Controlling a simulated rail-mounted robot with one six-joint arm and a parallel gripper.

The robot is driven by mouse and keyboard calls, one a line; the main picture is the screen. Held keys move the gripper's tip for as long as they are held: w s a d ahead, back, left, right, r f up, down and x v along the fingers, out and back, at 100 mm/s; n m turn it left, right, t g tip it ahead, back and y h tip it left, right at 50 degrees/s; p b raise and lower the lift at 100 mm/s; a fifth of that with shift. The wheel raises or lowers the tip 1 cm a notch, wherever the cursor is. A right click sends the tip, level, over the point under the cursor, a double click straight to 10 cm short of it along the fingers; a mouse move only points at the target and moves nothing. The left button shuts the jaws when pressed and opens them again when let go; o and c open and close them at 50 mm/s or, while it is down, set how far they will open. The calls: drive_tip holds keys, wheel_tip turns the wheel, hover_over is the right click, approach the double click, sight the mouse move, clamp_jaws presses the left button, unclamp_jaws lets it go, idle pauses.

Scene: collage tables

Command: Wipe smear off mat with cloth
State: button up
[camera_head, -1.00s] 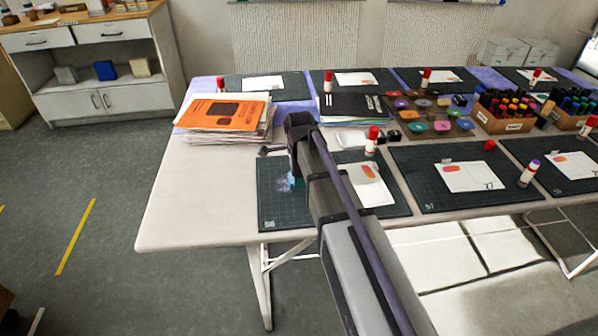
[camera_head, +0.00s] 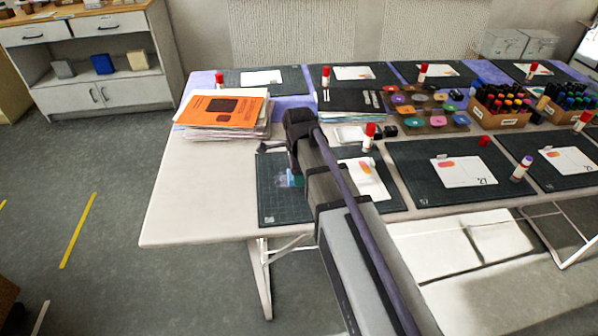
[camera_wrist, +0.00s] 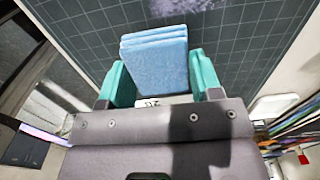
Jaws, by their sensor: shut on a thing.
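My gripper (camera_wrist: 160,76) is shut on a folded light blue cloth (camera_wrist: 155,55), with a teal finger on each side of it. The cloth is over the dark green gridded mat (camera_wrist: 90,22); I cannot tell whether it touches. A pale, whitish smear (camera_wrist: 168,6) shows on the mat at the top edge of the wrist view, beyond the cloth. In the head view the mat (camera_head: 283,210) lies at the table's near left corner. My arm covers much of it, and only a bit of blue and teal shows at the gripper.
A white card (camera_head: 367,180) lies on the same mat, right of my arm. A red-capped glue stick (camera_head: 369,138) stands behind it. A paper stack with an orange sheet (camera_head: 222,110) lies to the back left. The table's left part (camera_head: 190,200) is clear.

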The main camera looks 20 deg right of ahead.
drive_tip(key=shift+r+p, duration=0.75)
drive_tip(key=shift+r, duration=0.5)
wheel_tip(320, 180, up, 3)
drive_tip(key=p, duration=0.3)
drive_tip(key=shift+r, duration=0.1)
